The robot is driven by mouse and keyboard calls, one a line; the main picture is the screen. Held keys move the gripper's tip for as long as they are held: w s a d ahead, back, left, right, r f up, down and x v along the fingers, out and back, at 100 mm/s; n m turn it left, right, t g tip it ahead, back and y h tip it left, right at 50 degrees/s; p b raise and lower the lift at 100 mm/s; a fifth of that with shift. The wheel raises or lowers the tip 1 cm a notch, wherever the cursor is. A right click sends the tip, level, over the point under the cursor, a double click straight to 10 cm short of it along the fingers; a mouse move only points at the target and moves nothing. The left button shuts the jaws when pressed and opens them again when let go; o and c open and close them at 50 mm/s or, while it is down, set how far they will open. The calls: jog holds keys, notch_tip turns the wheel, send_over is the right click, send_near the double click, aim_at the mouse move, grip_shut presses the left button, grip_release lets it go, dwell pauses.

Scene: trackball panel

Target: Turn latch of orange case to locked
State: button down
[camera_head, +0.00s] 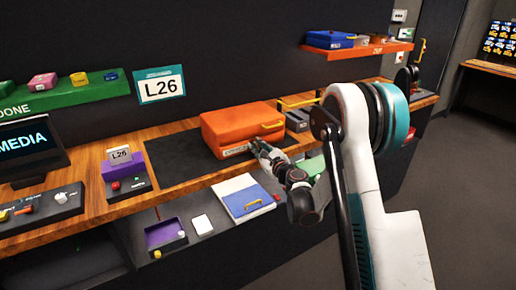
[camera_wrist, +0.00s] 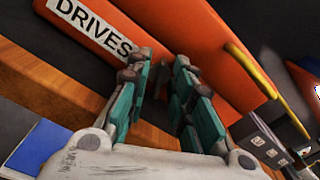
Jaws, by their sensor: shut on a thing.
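The orange case (camera_head: 232,124) sits on a dark mat (camera_head: 172,158) on the wooden counter. Its front carries a white "DRIVES" label (camera_wrist: 95,25), and a yellow handle (camera_wrist: 252,68) is to the right. My gripper (camera_head: 258,147) is at the case's lower front side. In the wrist view my gripper (camera_wrist: 163,66) has its teal-sided fingers around a small dark latch (camera_wrist: 172,82) on the case front and is shut on it. The fingers hide most of the latch, so I cannot tell its angle. In the head view the latch is hidden by my gripper.
A grey box (camera_head: 298,120) stands right of the case. A purple holder (camera_head: 122,170) with an L26 card and a black monitor (camera_head: 28,150) are left. A lower shelf holds a blue-and-white case (camera_head: 243,197) and a purple tray (camera_head: 163,234). Wall shelves hang above.

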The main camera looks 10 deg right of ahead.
jog(key=n, duration=0.3)
jog(key=shift+n, duration=0.4)
jog(key=n, duration=0.3)
jog(key=shift+s+a+n, duration=0.1)
jog(key=shift+a+n, duration=0.05)
jog(key=shift+n, duration=0.15)
jog(key=shift+d+f+n, duration=0.1)
jog(key=shift+d+n, duration=0.05)
jog(key=shift+n, duration=1.1)
jog(key=shift+d+f+n, duration=0.1)
jog(key=shift+d+n, duration=0.05)
jog(key=shift+n, duration=1.1)
jog(key=shift+a, duration=0.35)
jog(key=c, duration=1.8)
grip_release()
jog(key=shift+a, duration=0.1)
jog(key=shift+s, duration=0.1)
